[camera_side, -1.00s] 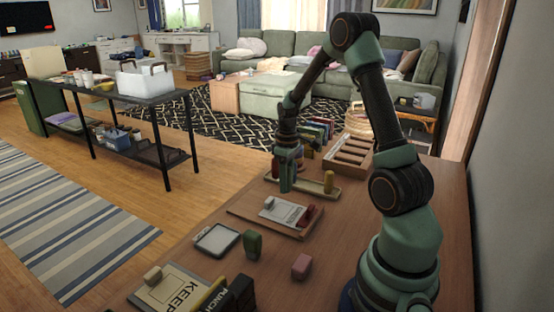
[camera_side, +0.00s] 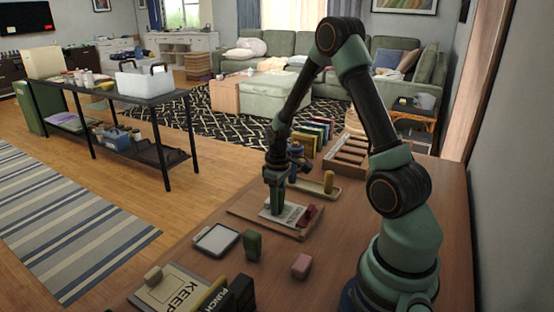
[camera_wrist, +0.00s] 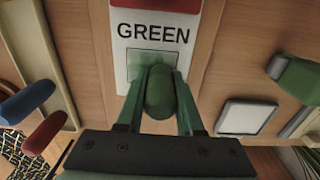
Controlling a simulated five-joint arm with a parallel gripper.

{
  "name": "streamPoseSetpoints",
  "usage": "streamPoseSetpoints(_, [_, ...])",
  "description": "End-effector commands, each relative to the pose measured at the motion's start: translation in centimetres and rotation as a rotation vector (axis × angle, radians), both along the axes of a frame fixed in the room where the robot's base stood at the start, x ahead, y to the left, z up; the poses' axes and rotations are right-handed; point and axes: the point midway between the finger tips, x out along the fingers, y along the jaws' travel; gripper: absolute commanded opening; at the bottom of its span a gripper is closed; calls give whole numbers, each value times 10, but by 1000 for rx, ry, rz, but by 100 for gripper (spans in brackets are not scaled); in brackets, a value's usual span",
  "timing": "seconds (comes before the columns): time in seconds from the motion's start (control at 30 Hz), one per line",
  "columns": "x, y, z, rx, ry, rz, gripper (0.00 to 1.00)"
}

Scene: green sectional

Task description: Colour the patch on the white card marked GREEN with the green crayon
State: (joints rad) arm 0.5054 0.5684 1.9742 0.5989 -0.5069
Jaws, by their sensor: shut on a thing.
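The white card marked GREEN (camera_wrist: 121,42) lies on a wooden board (camera_side: 247,214); the card also shows in the side view (camera_side: 290,212). Its patch (camera_wrist: 138,60) is a pale green square below the lettering. My gripper (camera_side: 275,207) is shut on the green crayon (camera_wrist: 160,92), a thick dark green stick between the two fingers in the wrist view. The crayon overlaps the lower part of the patch there. I cannot tell whether its tip touches the card. In the side view the fingers mostly hide the crayon.
A tray behind holds a yellow crayon (camera_side: 328,182). Nearer stand a grey-white pad (camera_side: 216,239), a green block (camera_side: 252,245), a pink block (camera_side: 301,265) and a KEEP card (camera_side: 170,289). Bare table lies right of the board.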

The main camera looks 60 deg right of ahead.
Motion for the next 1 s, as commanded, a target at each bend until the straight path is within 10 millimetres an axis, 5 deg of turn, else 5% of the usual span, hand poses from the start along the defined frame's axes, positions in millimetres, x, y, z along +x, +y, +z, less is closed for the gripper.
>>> streamPoseSetpoints(0.33, [0,29,0,0,1,0,0])
streamPoseSetpoints(1.0, [0,-35,0,0,0,-2,0])
